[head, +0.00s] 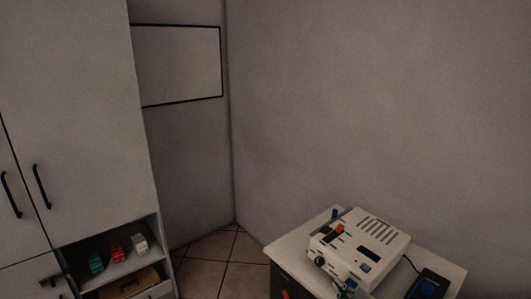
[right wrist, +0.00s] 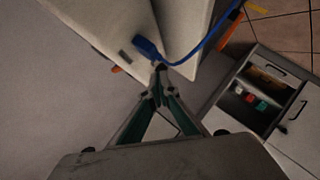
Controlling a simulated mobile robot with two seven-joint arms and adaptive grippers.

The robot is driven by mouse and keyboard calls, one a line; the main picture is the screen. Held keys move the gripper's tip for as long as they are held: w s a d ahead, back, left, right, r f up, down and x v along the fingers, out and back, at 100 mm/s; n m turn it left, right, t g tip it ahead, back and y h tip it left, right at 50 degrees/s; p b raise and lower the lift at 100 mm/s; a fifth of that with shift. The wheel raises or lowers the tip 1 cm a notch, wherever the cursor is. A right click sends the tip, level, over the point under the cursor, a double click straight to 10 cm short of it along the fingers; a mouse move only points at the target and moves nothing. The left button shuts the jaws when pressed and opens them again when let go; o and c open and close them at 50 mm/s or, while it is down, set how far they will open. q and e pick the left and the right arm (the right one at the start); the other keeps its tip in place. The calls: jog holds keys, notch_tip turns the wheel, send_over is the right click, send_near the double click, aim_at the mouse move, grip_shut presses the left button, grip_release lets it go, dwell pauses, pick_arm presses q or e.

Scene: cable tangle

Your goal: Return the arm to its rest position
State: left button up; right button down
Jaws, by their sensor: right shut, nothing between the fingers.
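My right gripper (right wrist: 159,68) shows in the right wrist view with its green-sided fingers together at the tips and nothing between them. A blue plug with a blue cable (right wrist: 148,47) is just beyond the fingertips, against a pale box-like surface; I cannot tell whether the fingers touch it. In the head view only a small dark part, perhaps of this gripper, shows at the bottom edge in front of the white device (head: 362,246). My left gripper is in neither view.
The white device stands on a small table (head: 290,247), beside a dark blue-faced unit (head: 429,285). A tall cabinet (head: 80,120) stands at left, its open shelf holding green, red and pale items (head: 116,251). Tiled floor (head: 215,262) lies clear between cabinet and table.

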jog(key=s+f+m+g, duration=0.1)
jog(key=s+f+m, duration=0.1)
jog(key=s+f, duration=0.4)
jog(key=s+f+m+g, duration=0.1)
jog(key=s+f, duration=0.5)
jog(key=s, duration=0.6)
jog(key=s+f+m+g+y, duration=0.1)
jog(key=s+f+m, duration=0.3)
jog(key=s, duration=0.5)
notch_tip(320, 180, down, 2)
jog(key=shift+s+a+f, duration=0.2)
jog(key=shift+a, duration=0.25)
